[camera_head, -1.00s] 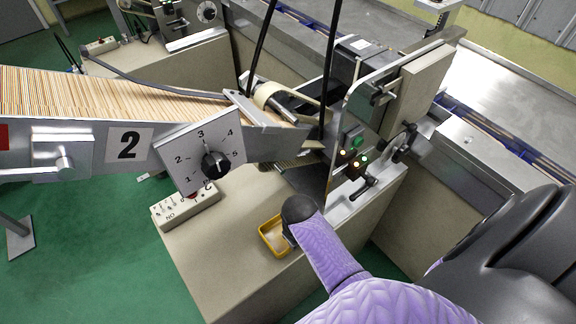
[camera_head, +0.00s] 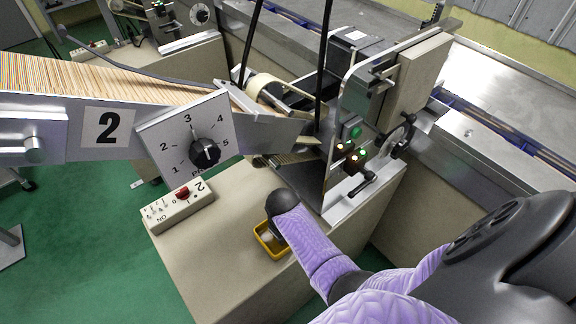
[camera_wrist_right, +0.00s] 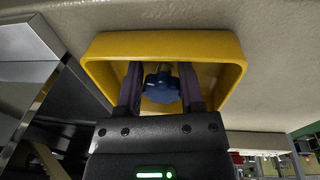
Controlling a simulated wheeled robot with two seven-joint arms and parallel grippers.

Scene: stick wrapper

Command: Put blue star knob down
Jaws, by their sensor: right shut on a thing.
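The blue star knob (camera_wrist_right: 161,88) shows in the right wrist view between the fingers of my right gripper (camera_wrist_right: 160,90). The gripper is shut on it. The knob and fingertips are within the outline of the yellow tray (camera_wrist_right: 232,48); whether the knob touches the tray floor I cannot tell. In the head view the yellow tray (camera_head: 271,252) sits on the beige machine base, and my right gripper (camera_head: 270,228) reaches over it, its dark wrist hiding the fingers and the knob. My left gripper is not in view.
The beige base top (camera_head: 205,255) is clear left of the tray. A control box (camera_head: 178,206) with a red switch lies there. The dial panel (camera_head: 187,140) and stick feeder marked 2 stand behind. A metal plate (camera_head: 345,130) rises right of the tray.

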